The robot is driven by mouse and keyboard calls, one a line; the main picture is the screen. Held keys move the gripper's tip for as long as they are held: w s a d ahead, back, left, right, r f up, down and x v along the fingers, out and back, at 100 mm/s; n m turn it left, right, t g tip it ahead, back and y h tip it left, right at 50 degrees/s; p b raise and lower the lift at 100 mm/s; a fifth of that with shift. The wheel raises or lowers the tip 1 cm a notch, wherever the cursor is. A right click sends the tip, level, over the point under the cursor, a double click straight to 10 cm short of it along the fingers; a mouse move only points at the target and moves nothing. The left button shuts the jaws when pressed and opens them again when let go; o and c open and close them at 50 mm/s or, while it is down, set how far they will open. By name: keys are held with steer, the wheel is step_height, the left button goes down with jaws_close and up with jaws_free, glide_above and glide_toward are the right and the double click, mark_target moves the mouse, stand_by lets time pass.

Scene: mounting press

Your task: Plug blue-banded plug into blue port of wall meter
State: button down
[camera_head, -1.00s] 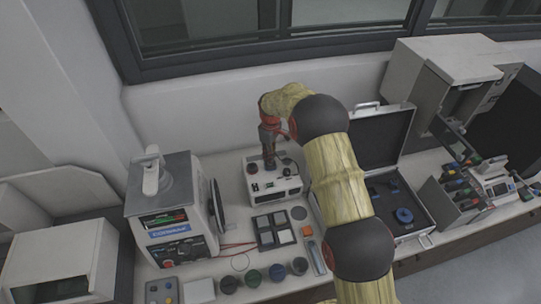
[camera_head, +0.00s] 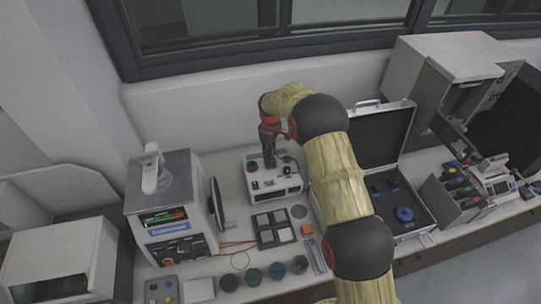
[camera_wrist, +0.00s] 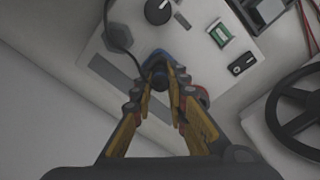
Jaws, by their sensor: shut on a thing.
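My gripper (camera_wrist: 160,82) is shut on a dark plug (camera_wrist: 158,74), with blue showing around its far end in the wrist view. A dark cable (camera_wrist: 117,38) curves beside it. The plug is at the face of the white box with controls (camera_wrist: 205,62), which also shows in the head view (camera_head: 288,187). My gripper (camera_head: 269,163) is over this box there. The fingers cover the contact spot, so I cannot tell whether the blue is the plug's band or a port, or how deep the plug sits.
The box has a black knob (camera_wrist: 158,10), a green switch (camera_wrist: 219,34) and a black rocker switch (camera_wrist: 242,63). A larger machine (camera_head: 165,205) stands left. An open case (camera_head: 425,222) is right. Several small cups and a tile tray (camera_head: 259,238) lie in front.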

steer(key=c, duration=1.7)
jaws_free()
steer(key=shift+o, duration=0.4)
steer(key=o, duration=0.4)
steer(key=shift+o, duration=0.6)
steer(key=shift+r+p, duration=1.55)
steer(key=shift+r, duration=2.2)
